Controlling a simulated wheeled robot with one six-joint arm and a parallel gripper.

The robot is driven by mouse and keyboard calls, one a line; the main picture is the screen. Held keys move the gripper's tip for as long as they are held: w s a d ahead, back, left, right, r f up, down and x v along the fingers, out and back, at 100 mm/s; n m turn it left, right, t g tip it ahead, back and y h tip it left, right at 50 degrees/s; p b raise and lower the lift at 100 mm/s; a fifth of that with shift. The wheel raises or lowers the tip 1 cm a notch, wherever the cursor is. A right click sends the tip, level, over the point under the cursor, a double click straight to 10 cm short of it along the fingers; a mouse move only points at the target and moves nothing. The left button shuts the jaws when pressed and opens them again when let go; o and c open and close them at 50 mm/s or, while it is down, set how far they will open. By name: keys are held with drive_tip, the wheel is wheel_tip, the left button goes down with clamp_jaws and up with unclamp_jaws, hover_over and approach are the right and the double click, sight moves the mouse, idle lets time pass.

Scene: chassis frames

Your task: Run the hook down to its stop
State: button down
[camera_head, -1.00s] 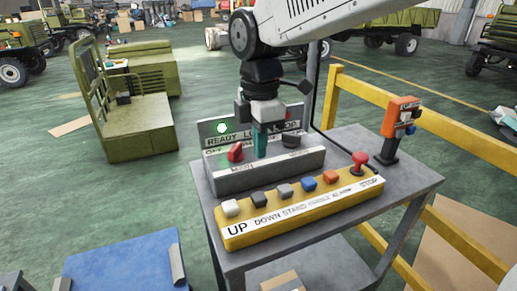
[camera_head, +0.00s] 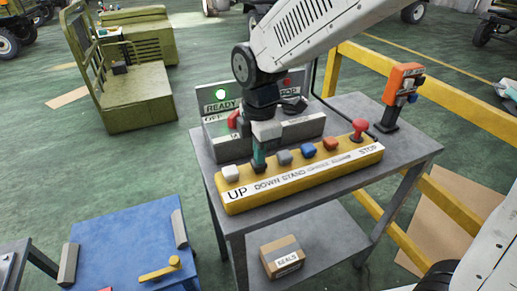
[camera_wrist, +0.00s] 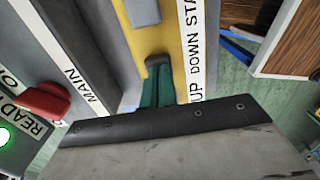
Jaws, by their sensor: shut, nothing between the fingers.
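The yellow control box (camera_head: 300,183) lies along the front of the grey table, labelled UP, DOWN, STAND and, at the right end, STOP. A white button (camera_head: 231,173) stands by UP. My gripper (camera_head: 259,162) is shut and empty, pointing down at the dark button by DOWN, which it mostly covers. In the wrist view, the teal fingers of my gripper (camera_wrist: 157,88) meet the dark button (camera_wrist: 159,61); I cannot tell whether it is pressed. A grey button (camera_head: 284,158) sits just right. No hook shows.
A blue button (camera_head: 308,150), an orange button (camera_head: 330,144) and a red mushroom button (camera_head: 359,128) follow to the right. Behind stands a grey panel with a lit green lamp (camera_head: 220,94) marked READY and a red lever (camera_head: 233,119). An orange device (camera_head: 402,85) stands back right.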

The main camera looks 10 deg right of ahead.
drive_tip(key=shift+f, duration=0.1)
drive_tip(key=shift+s+d+f, duration=0.1)
drive_tip(key=shift+s+f, duration=0.05)
drive_tip(key=shift+f, duration=0.8)
drive_tip(key=shift+s+f, duration=0.15)
drive_tip(key=shift+f, duration=0.05)
drive_tip(key=shift+r, duration=0.1)
idle(0.7)
drive_tip(key=shift+r, duration=0.3)
wheel_tip(320, 180, up, 14)
drive_tip(key=shift+w+r, duration=0.25)
drive_tip(key=shift+w, duration=0.1)
idle(0.4)
